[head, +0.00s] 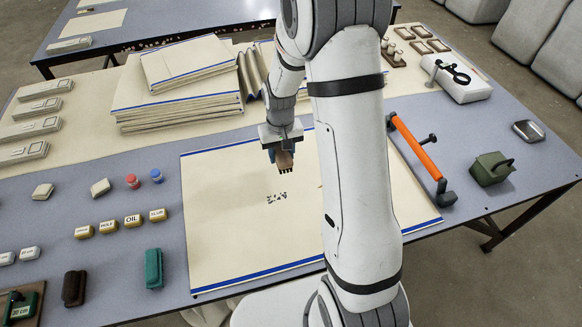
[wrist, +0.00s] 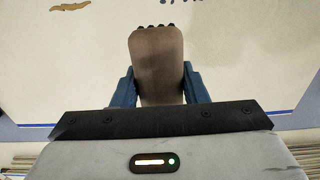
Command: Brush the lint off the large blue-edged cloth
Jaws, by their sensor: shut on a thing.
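The large cream cloth with blue edges (head: 230,235) lies flat on the table, partly hidden behind my arm. A small cluster of dark lint specks (head: 277,198) lies near its middle. In the wrist view, dark specks (wrist: 175,2) show at the top edge, and a yellow-brown mark (wrist: 70,6) shows at the upper left. My gripper (head: 283,155) is over the cloth's far part, shut on a brown brush (head: 285,164) with dark bristles. In the wrist view, the brush (wrist: 157,60) sits between the blue fingers. I cannot tell whether the bristles touch the cloth.
Stacked folded cloths (head: 175,85) stand behind. An orange-handled tool (head: 418,150) lies by the cloth's right edge, with a green box-like object (head: 491,170) beyond. A green block (head: 153,268), a dark brown block (head: 74,287) and several labelled blocks (head: 133,221) lie to the left.

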